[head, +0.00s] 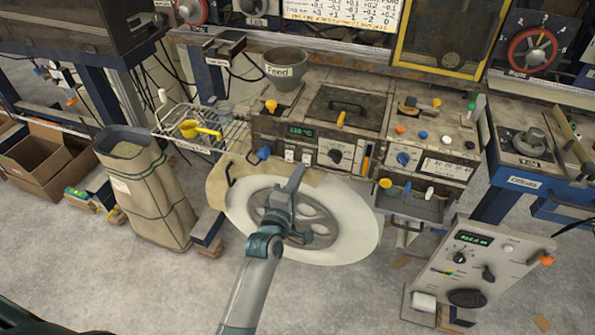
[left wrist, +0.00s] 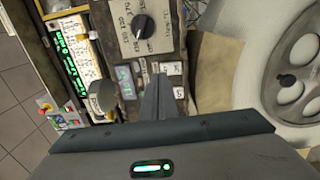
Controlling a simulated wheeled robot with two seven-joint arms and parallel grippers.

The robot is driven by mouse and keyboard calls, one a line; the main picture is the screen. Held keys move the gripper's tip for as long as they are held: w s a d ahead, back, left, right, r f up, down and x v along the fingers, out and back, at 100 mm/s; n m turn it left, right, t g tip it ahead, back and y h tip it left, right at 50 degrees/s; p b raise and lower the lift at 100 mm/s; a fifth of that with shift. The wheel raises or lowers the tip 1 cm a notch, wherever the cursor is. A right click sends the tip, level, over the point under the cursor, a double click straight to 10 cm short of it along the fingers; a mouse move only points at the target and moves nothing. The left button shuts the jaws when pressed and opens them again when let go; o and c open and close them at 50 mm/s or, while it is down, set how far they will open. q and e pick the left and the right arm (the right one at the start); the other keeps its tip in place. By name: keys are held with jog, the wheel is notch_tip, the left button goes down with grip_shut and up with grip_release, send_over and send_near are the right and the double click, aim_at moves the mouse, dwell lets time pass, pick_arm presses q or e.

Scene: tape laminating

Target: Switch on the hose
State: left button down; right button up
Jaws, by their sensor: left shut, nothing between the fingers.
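No hose can be picked out for certain. Two small white switches, a left one (head: 290,155) and a right one (head: 307,156), sit on the machine front (head: 272,140) under a green display (head: 300,132). Their labels are too small to read. In the left wrist view, white switch plates (left wrist: 179,92) show just right of the fingers, and the display (left wrist: 126,82) shows to the left. My left gripper (head: 297,172) is shut and empty, its fingertips pointing up just below the switches; contact cannot be judged. My right gripper is out of view.
A large pale wheel (head: 352,228) stands behind my left arm. A black-pointer dial (head: 334,156) is right of the switches and a blue knob (head: 263,153) left. A wire rack (head: 172,124) and sack (head: 150,190) stand left. A grey control box (head: 480,262) stands right.

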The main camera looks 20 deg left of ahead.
pick_arm(q)
jog(key=s+r+b, duration=0.1)
jog(key=s+b, duration=0.1)
jog(key=s, duration=0.8)
jog(key=shift+a+b, duration=0.2)
jog(key=shift+b, duration=0.2)
